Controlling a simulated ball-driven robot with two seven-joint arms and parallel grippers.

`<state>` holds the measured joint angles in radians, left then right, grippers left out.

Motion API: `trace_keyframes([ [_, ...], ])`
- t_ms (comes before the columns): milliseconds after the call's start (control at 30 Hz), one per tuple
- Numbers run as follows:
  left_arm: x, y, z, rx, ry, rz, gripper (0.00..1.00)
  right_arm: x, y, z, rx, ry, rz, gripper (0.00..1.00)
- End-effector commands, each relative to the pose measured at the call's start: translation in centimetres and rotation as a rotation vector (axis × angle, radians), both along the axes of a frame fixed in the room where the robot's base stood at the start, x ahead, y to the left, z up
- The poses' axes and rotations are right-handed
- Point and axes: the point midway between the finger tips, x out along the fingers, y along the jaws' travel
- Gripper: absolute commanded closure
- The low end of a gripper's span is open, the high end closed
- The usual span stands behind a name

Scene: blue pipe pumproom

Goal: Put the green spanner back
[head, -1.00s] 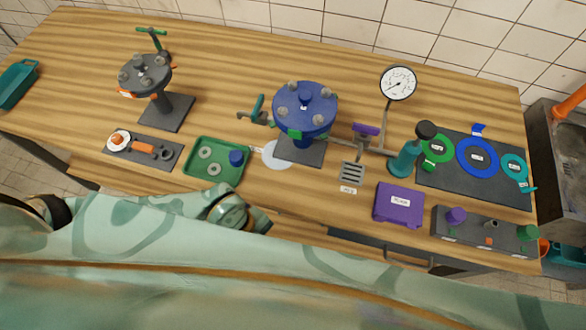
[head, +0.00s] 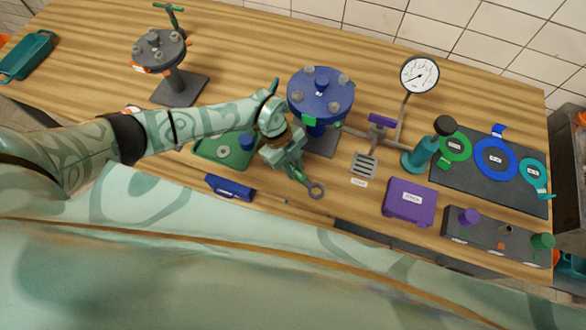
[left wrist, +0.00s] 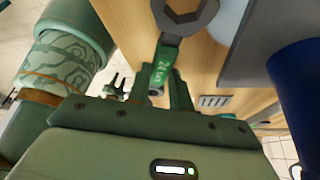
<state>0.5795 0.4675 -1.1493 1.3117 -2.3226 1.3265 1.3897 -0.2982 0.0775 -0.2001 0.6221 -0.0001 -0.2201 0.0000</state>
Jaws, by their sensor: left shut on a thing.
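My left gripper (head: 294,168) is shut on the green spanner (head: 315,190), above the front part of the bench. The spanner's grey ring-like end points toward the front right. In the left wrist view, the spanner's green, labelled handle (left wrist: 165,68) lies between the fingers, and its grey head (left wrist: 184,16) shows at the top. The rest of the handle is hidden by the gripper. A small grey slotted plate (head: 365,165) with a white label lies to the right of the gripper. My right gripper is not in view.
The blue flange (head: 320,92) stands just behind the gripper, with a pressure gauge (head: 419,74) to its right. A green tray (head: 210,151) is partly behind my arm. A purple box (head: 410,200), teal bottle (head: 420,155) and dark mat (head: 470,181) stand right.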

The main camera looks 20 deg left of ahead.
Motion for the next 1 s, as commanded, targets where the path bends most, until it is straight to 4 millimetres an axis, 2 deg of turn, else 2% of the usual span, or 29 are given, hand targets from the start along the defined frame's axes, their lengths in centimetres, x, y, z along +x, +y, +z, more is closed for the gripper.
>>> trace_keyframes([
  [33, -0.4, 0.0, -1.0, 0.000, 0.006, 0.000, 1.00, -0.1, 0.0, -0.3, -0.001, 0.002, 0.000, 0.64],
  [100, -0.4, 0.0, -1.5, 0.000, 0.005, -0.001, 1.00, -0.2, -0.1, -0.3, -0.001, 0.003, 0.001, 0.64],
  [300, -0.4, 0.1, -1.5, 0.002, 0.003, -0.002, 1.00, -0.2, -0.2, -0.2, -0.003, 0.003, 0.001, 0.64],
  [333, -0.4, 0.1, -1.5, 0.002, 0.005, -0.001, 0.71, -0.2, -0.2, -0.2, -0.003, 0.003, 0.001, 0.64],
  [400, -0.4, 0.1, -1.5, 0.002, 0.005, -0.001, 0.57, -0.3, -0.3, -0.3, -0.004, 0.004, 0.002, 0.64],
  [733, -0.3, 0.2, -1.0, 0.001, 0.001, -0.002, 0.57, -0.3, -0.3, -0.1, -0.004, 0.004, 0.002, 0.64],
  [867, 0.1, 1.0, 0.9, 0.001, 0.001, -0.002, 0.57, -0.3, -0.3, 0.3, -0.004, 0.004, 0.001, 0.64],
  [1000, 0.7, 2.3, 3.9, 0.002, -0.001, -0.001, 0.57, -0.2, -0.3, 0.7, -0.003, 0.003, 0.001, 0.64],
])
